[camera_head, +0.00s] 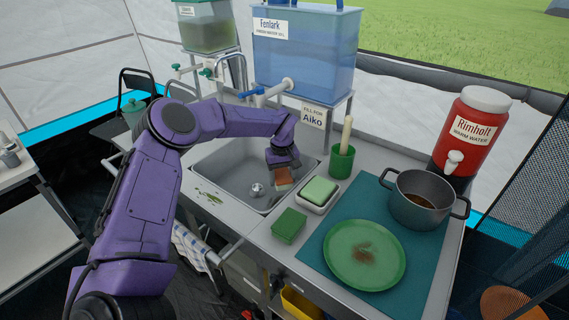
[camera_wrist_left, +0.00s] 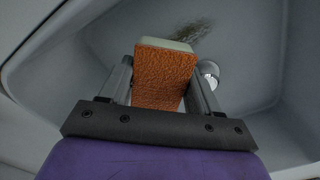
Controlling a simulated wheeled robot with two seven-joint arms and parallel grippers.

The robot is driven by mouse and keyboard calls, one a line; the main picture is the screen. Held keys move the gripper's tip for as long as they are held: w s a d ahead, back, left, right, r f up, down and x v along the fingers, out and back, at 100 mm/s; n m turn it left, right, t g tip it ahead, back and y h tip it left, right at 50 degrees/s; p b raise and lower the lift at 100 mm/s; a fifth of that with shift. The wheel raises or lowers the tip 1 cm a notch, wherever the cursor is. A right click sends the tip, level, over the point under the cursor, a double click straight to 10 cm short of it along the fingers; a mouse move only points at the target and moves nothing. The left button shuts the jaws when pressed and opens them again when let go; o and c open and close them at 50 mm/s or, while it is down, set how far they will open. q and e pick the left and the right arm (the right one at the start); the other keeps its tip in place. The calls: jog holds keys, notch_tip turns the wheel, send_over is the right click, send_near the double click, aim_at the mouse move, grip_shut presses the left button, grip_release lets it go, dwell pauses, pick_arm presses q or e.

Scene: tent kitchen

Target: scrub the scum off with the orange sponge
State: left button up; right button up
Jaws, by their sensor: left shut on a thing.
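The orange sponge (camera_head: 282,176) is in my left gripper (camera_head: 284,166), low inside the grey sink basin. In the left wrist view the orange sponge (camera_wrist_left: 165,75) sits between the two fingers of the left gripper (camera_wrist_left: 160,85), with a paler layer at its far edge. A dark brownish-green patch of scum (camera_wrist_left: 192,36) lies on the basin surface just beyond the sponge. I cannot tell whether the sponge touches the basin. My right gripper is not in view.
A round metal drain piece (camera_head: 257,190) is in the basin (camera_head: 215,165). Greenish scraps (camera_head: 210,197) lie on the sink's front rim. To the right stand a green sponge on a white dish (camera_head: 319,191), a green cup (camera_head: 341,162), a stained green plate (camera_head: 345,272) and a pot (camera_head: 420,203).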

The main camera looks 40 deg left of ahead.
pick_arm(q)
jog(key=shift+r+p, duration=1.05)
jog(key=shift+r, duration=0.45)
